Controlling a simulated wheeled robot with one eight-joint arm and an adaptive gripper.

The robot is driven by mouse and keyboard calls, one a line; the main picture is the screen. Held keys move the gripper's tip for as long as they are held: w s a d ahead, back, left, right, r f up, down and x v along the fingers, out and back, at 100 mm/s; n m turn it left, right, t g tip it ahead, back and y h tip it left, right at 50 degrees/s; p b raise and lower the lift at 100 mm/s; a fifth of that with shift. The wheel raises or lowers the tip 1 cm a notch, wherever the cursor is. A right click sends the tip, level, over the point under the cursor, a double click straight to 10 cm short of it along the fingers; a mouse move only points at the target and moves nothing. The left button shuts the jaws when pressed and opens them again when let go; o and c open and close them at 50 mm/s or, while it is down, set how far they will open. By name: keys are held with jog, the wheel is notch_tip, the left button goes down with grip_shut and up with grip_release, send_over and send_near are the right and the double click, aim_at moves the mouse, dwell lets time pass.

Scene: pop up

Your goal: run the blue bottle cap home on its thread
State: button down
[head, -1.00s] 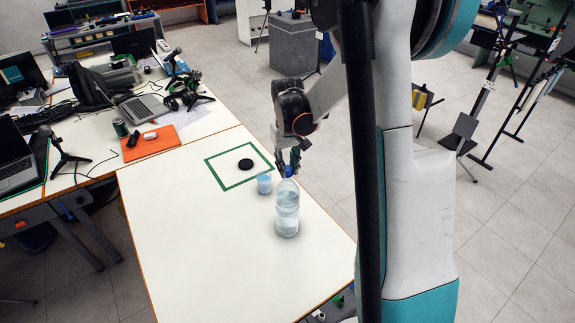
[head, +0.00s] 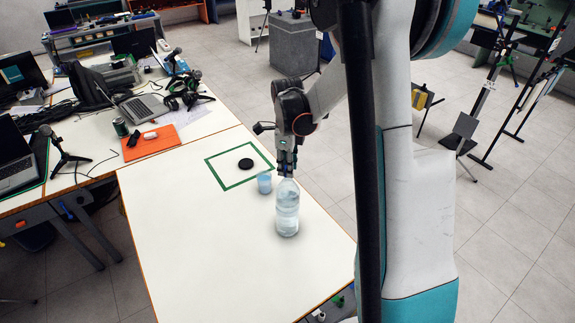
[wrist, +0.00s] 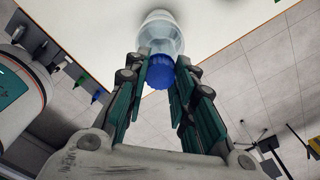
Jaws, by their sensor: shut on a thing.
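The clear bottle (head: 287,212) stands upright on the white table, with water in it. In the wrist view the bottle (wrist: 163,32) carries the blue cap (wrist: 160,72) at its mouth, between my two fingers. My gripper (head: 287,172) is above the bottle's neck in the head view and hides the cap there. In the wrist view my gripper (wrist: 160,75) is shut on the cap, one finger on each side. I cannot tell how far down the thread the cap sits.
A small cup (head: 265,184) with light blue contents stands close to the left of the bottle. A black disc (head: 246,164) lies inside a green square outline (head: 229,187). The front of the white table (head: 200,240) is clear. A second table with laptops is at the left.

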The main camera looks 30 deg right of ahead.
jog(key=c, duration=1.3)
grip_release()
jog(key=shift+r, duration=0.1)
notch_tip(320, 180, up, 12)
jog(key=shift+f, duration=0.1)
